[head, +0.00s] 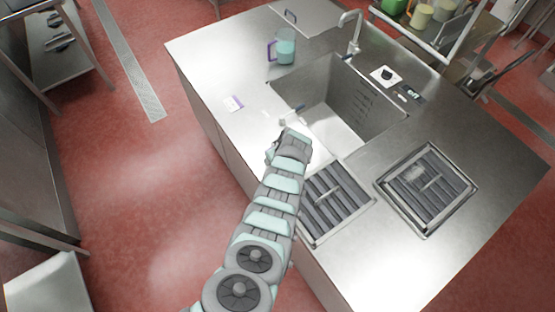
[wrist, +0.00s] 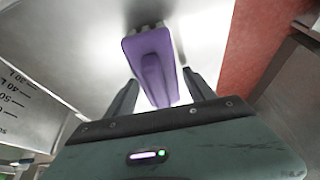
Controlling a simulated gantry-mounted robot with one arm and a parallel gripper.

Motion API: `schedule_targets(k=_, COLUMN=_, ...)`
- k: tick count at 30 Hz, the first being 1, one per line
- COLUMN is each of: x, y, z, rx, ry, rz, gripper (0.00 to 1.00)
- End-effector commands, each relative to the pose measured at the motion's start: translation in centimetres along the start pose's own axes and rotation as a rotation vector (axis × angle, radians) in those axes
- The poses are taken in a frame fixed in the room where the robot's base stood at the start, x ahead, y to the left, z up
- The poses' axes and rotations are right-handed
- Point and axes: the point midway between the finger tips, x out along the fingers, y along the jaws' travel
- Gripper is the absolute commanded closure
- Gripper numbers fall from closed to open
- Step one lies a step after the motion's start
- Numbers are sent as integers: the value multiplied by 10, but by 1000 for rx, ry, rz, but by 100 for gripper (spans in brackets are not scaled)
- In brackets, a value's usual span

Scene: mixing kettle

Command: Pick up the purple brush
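The purple brush (wrist: 150,50) shows in the upper middle of the wrist view, with a broad flat part and a narrower raised part running toward me. My gripper (wrist: 160,80) is open, with one dark finger on each side of the narrower part. A gap shows beside the left finger; I cannot tell how far the brush lies beyond the fingertips. In the head view my gripper (head: 291,114) is over the steel counter, near the basin's left rim.
The deep steel basin (head: 340,135) is right beside my gripper; its marked wall (wrist: 25,95) shows in the wrist view. A jug (head: 285,50) with a purple handle stands behind. A faucet (head: 352,30) and two grates (head: 335,205) (head: 425,185) are to the right.

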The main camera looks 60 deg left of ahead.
Motion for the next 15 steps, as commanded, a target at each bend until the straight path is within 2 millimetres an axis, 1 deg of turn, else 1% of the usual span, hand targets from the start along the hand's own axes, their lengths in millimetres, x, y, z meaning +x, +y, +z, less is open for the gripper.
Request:
schedule_targets(k=1, x=0, y=0, z=0, rx=0, ry=0, rz=0, gripper=42)
schedule_targets(k=2, x=0, y=0, z=0, rx=0, ry=0, rz=0, gripper=45)
schedule_targets(k=15, x=0, y=0, z=0, rx=0, ry=0, rz=0, gripper=81)
